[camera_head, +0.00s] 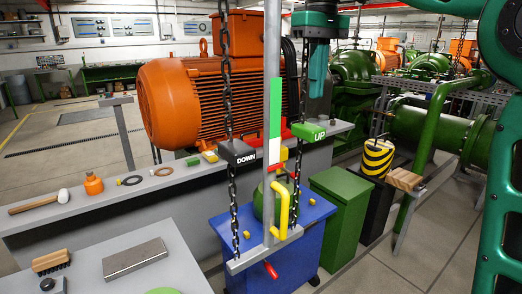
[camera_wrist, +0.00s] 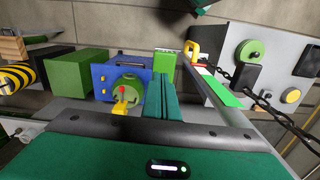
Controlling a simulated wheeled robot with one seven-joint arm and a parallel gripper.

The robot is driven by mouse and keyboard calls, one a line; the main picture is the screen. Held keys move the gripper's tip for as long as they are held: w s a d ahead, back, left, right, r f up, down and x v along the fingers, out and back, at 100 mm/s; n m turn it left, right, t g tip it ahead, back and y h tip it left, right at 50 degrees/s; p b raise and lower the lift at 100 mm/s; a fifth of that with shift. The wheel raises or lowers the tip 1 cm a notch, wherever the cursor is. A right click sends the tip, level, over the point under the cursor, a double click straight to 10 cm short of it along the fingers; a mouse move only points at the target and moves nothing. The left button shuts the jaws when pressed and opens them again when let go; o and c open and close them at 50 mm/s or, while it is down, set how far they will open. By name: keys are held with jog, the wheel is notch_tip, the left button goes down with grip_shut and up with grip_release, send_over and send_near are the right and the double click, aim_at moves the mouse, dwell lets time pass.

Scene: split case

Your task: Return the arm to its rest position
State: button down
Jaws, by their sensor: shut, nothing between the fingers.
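My gripper (camera_head: 317,92) hangs fingers down from my teal arm at the top middle of the head view. Its two teal fingers are together and hold nothing. In the wrist view the closed fingers (camera_wrist: 165,84) point up the picture, beside the blue box. In the head view the gripper appears above the green UP block (camera_head: 309,132) and to the right of the grey post (camera_head: 272,60). It appears apart from both. My arm's upper links fill the right edge of the head view.
Black chains (camera_head: 226,75) hang at the post, with a black DOWN block (camera_head: 237,152). An orange motor (camera_head: 185,98) stands behind. A blue box (camera_head: 300,240), a green box (camera_head: 341,205) and a yellow-black striped weight (camera_head: 377,157) stand below. A brush (camera_head: 51,262) lies at lower left.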

jog(key=s+d+f+m, duration=0.6)
jog(key=s+d+f, duration=0.5)
jog(key=d+f, duration=0.4)
jog(key=s+d+f+m, duration=0.3)
jog(key=s+f, duration=0.6)
jog(key=s, duration=0.1)
jog(key=s+d+f+m, duration=0.3)
jog(key=s+d+f, duration=0.1)
jog(key=s+f, duration=0.4)
jog(key=shift+s+d+f, duration=0.25)
jog(key=shift+s+f, duration=0.1)
jog(key=shift+s, duration=0.9)
jog(key=shift+w+f, duration=0.2)
jog(key=shift+w, duration=0.45)
